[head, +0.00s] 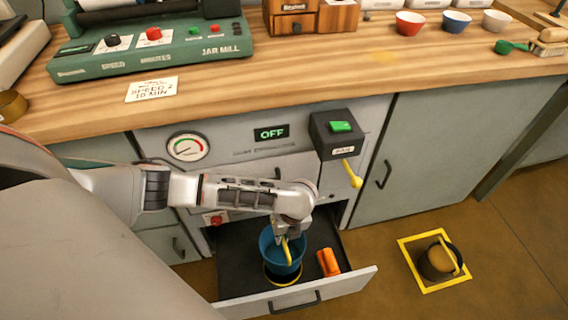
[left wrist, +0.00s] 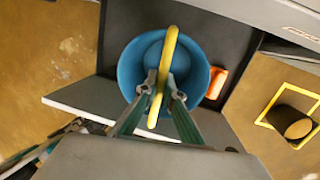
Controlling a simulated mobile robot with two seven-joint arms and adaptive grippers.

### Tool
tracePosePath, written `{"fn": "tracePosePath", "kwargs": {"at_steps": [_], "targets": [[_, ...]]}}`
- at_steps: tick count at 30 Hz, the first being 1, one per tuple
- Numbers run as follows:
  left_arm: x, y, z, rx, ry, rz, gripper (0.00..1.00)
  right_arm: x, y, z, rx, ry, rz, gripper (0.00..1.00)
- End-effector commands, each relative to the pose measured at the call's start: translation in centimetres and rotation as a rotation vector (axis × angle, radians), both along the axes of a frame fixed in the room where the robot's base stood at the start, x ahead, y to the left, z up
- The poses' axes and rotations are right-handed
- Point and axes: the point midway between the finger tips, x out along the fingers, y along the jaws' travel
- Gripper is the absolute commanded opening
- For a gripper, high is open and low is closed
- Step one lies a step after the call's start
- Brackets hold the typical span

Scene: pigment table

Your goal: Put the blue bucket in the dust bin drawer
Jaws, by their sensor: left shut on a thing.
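The blue bucket (head: 280,252) is over the open drawer (head: 235,268) under the cabinet, upright, with its yellow handle (left wrist: 163,75) standing up. My left gripper (head: 289,232) is shut on that handle from above; its two fingers (left wrist: 159,88) pinch the handle in the left wrist view. The blue bucket (left wrist: 133,68) looks empty there. A black and yellow ring (head: 283,275) shows on the drawer floor just below the bucket. I cannot tell whether the bucket touches the floor. My right gripper is not in view.
An orange object (head: 328,262) lies in the drawer right of the bucket. A black switch box (head: 335,132) with a yellow lever (head: 352,174) juts from the cabinet above the drawer.

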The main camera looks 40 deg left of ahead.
Motion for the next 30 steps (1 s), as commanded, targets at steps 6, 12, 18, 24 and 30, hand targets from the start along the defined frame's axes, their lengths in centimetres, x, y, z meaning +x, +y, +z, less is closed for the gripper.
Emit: {"fn": "tracePosePath", "kwargs": {"at_steps": [6, 12, 18, 24, 30], "targets": [[-0.3, 0.1, -1.9, -0.002, 0.005, -0.06, 0.0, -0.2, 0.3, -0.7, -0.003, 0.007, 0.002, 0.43], [-0.8, 0.1, -5.9, -0.002, 0.015, -0.061, 0.0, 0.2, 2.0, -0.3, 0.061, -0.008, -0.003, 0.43], [-0.2, 0.1, -7.1, -0.002, 0.003, -0.061, 0.0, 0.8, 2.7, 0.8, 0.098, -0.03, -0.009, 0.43], [-0.5, 0.1, -9.4, -0.001, 0.008, -0.061, 0.0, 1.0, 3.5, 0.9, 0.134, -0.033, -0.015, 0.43], [-0.2, 0.2, -10.9, 0.0, 0.002, -0.06, 0.0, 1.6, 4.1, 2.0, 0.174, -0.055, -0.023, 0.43]]}}
